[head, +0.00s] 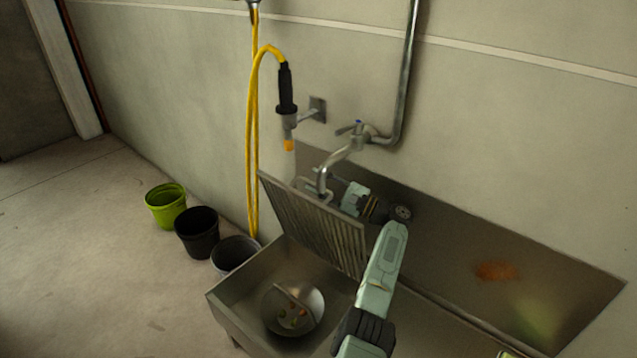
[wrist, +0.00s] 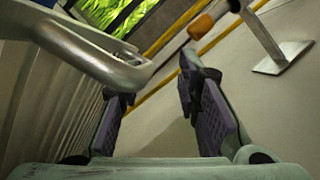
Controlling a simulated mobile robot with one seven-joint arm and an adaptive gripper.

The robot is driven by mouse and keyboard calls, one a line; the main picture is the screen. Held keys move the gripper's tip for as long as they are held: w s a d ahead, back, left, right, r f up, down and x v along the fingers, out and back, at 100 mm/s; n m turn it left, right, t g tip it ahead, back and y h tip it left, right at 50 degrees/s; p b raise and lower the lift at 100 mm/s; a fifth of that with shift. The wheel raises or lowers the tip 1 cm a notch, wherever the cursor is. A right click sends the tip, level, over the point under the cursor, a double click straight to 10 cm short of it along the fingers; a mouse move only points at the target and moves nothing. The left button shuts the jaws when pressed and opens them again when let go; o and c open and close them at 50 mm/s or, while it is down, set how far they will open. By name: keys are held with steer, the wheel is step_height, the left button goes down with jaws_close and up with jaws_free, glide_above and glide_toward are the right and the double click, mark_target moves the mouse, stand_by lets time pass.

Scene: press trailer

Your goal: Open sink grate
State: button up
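The sink grate (head: 315,228) is a ribbed metal panel. It stands tilted up steeply at the back of the sink basin (head: 235,300), close to the wall and faucet. In the wrist view its ribs (wrist: 35,105) fill the left side. My gripper (wrist: 157,85) is open, with nothing between its two dark finger pads. It is at the wall side of the raised grate, by the faucet (head: 340,160). In the head view my fingers are largely hidden behind the grate and faucet. I cannot tell whether they touch the grate.
A round metal bowl (head: 283,323) with food scraps sits in the basin. A yellow hose (head: 252,150) with a black spray handle (head: 286,90) hangs on the wall. Green (head: 165,208), black (head: 198,235) and grey (head: 234,250) buckets stand left of the sink. Floor further left is clear.

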mark_target(299, 199)
steer(key=s+a+n+p, duration=0.1)
steer(key=s+p, duration=0.1)
steer(key=s+a+n+p, duration=0.1)
steer(key=s+a+p, duration=0.1)
steer(key=s+a+f+n+g+p, duration=0.1)
steer(key=s+a+p, duration=0.1)
steer(key=shift+s+p, duration=0.1)
steer(key=shift+p, duration=0.3)
steer(key=s+a+f+n+g+h+p, duration=0.1)
steer(key=s+a+f+n+p, duration=0.1)
steer(key=s+a+f+n, duration=0.2)
steer(key=s+a+f+n+h+p, duration=0.1)
steer(key=s+a+f+n+p, duration=0.1)
steer(key=s+a+f+n, duration=0.2)
steer(key=shift+s+a+f+g+h, duration=0.4)
steer(key=shift+s+a+f, duration=1.35)
steer(key=shift+s+f, duration=1.85)
steer(key=shift+w+f, duration=0.15)
